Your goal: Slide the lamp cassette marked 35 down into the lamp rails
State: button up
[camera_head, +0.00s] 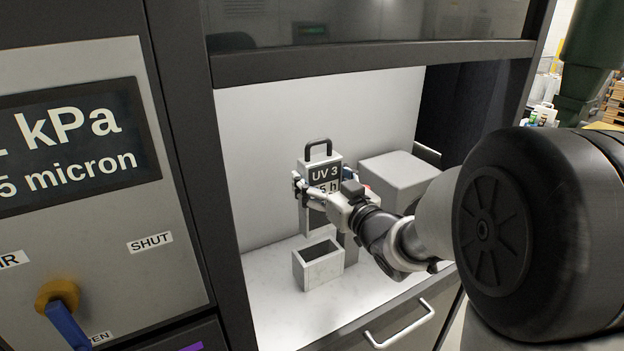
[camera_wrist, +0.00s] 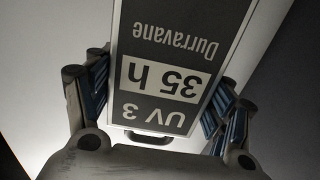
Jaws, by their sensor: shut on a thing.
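The lamp cassette (camera_head: 325,172) is a pale upright box with a dark handle on top and a dark label reading "UV 3". In the wrist view the cassette (camera_wrist: 165,50) appears upside down, with "35 h" and "Durravane" on its label. My gripper (camera_head: 322,190) is shut on it, one finger on each side, and also shows in the wrist view (camera_wrist: 160,88). The cassette looks upright in the head view. Below it stands a small pale open-topped holder (camera_head: 303,272) with a dark inside. I cannot tell whether this holds the lamp rails. The cassette's lower end is partly hidden.
A pale grey box (camera_head: 400,172) stands at the right inside the white recess. A grey pull handle (camera_head: 400,325) is on the front below. At the left is a panel with a blue-handled valve (camera_head: 65,318). The white floor (camera_head: 275,315) in front of the holder is clear.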

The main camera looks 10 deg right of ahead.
aim_at(323, 213)
jog(key=shift+b, duration=0.3)
notch_tip(323, 213, down, 6)
jog(key=b, duration=0.5)
jog(key=shift+a+r, duration=0.1)
jog(key=shift+r, duration=0.05)
jog(key=shift+b, duration=0.65)
dwell(1.4)
jog(key=shift+s+f+b, duration=0.1)
jog(key=shift+f+b, duration=0.95)
jog(key=shift+f, duration=0.05)
jog(key=shift+r, duration=0.1)
jog(key=shift+r+p, duration=0.45)
jog(key=shift+r, duration=0.15)
jog(key=shift+b, duration=0.4)
dwell(1.7)
